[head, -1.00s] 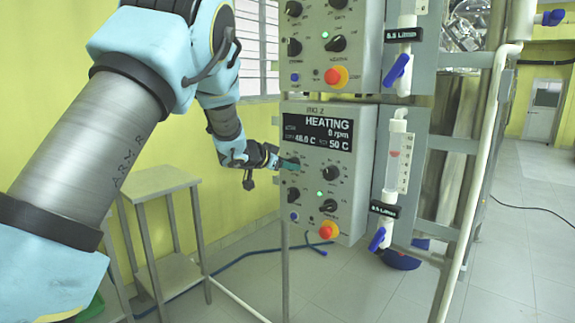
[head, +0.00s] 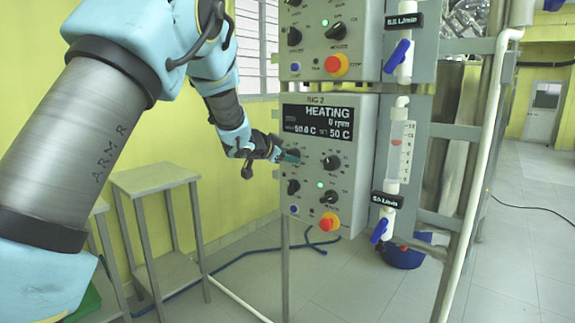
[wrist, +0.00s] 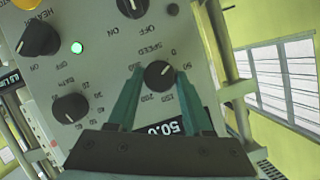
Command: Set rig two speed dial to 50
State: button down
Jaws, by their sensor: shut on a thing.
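The rig two panel (head: 350,215) is a grey box labelled RIG 2 with a dark display (head: 318,123) reading HEATING, 0 rpm, and 50 C for the set value. My gripper (head: 289,155) is at the panel's upper left knob. In the wrist view, the black speed dial (wrist: 158,75) sits between the green fingers of my gripper (wrist: 159,73), which are shut on its sides. The SPEED scale around it is upside down, with 0 and 50 at the right. The fingers hide part of the scale, and the pointer's exact setting is hard to read.
Other knobs (head: 331,163) and a red stop button (head: 329,222) are on the same panel. Another control box (head: 345,45) is above. A flow meter (head: 399,150) with a blue valve (head: 379,230) stands to the right. A metal side table (head: 153,178) is at the left.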

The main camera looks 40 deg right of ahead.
jog(key=m+t+b, duration=0.1)
jog(key=b, duration=0.3)
jog(key=m+t+b, duration=0.1)
jog(key=m+b, duration=0.1)
jog(key=b, duration=0.2)
jog(key=m+b, duration=0.1)
jog(key=b, duration=0.4)
jog(key=shift+s+f+t, duration=0.2)
jog(key=shift+f+t, duration=0.1)
jog(key=shift+t, duration=0.1)
jog(key=shift+r+m, duration=0.15)
jog(key=shift+m, duration=0.15)
jog(key=shift+c, duration=1.6)
grip_release()
jog(key=b+v, duration=0.1)
jog(key=v, duration=0.9)
jog(key=shift+s+a, duration=0.2)
jog(key=shift+a, duration=0.1)
